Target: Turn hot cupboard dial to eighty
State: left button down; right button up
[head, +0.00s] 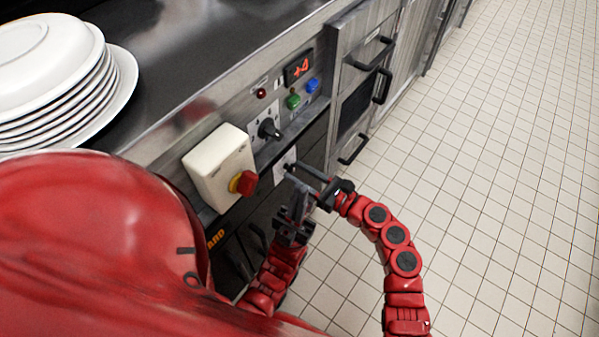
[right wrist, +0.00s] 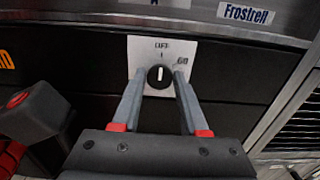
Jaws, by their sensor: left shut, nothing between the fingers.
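A black dial (right wrist: 159,76) with a white pointer line sits on a white label plate in the right wrist view. Its line stands upright, toward the mark under "OFF"; a number at upper right looks like 60 or 80. My right gripper (right wrist: 158,85) is open, its fingertips on either side of the dial; contact cannot be told. In the head view the right gripper (head: 305,174) is by the cupboard's lower front, where the white plate (head: 284,161) partly shows and the dial is hidden. My left gripper (head: 299,200) is shut and empty just below it.
A second black knob (head: 268,130) sits on the upper panel, near a red-lit display (head: 298,67) and green and blue buttons. A white box with a red knob (head: 243,182) juts out at left. Stacked plates (head: 122,85) stand on the counter. Tiled floor at right is clear.

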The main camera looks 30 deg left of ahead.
grip_shut()
